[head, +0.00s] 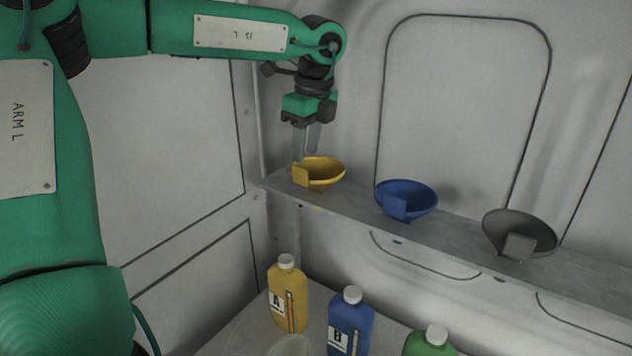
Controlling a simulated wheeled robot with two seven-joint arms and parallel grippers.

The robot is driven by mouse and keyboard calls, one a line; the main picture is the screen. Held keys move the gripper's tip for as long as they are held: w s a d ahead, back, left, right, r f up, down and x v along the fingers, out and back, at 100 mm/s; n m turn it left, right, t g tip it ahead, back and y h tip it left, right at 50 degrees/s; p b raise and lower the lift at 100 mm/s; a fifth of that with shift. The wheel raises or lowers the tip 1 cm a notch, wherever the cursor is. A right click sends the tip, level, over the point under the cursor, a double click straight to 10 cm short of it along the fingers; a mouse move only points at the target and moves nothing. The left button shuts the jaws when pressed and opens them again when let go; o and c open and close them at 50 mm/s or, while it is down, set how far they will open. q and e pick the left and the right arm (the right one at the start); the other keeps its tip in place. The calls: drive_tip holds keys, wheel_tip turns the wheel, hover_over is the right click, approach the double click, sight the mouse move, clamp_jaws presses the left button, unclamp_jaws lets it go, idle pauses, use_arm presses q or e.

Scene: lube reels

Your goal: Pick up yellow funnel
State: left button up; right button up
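The yellow funnel (318,174) sits at the left end of a grey shelf, with its wide mouth facing up. My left gripper (306,155) comes down from above, its two fingers pointing at the funnel. The fingers stand a little apart, with a narrow gap between them. Their tips are at the funnel's back left rim; I cannot tell whether they touch it. The funnel rests at the shelf, not visibly lifted. My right gripper is not in view.
A blue funnel (407,197) and a dark grey funnel (520,233) stand further right along the shelf (455,232). Below are a yellow bottle (288,298), a blue bottle (350,322) and a green bottle (432,343). Walls close in behind and at left.

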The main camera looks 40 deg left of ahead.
sight(302, 167)
use_arm(q)
drive_tip(key=f+p, duration=0.1)
drive_tip(key=f, duration=0.1)
drive_tip(key=a+f+p, duration=0.1)
drive_tip(key=shift+s+f+p, duration=0.25)
drive_tip(key=shift+f+p, duration=0.1)
drive_tip(key=shift+f, duration=0.3)
drive_tip(key=shift+d, duration=0.15)
drive_tip(key=shift+c, duration=0.2)
clamp_jaws()
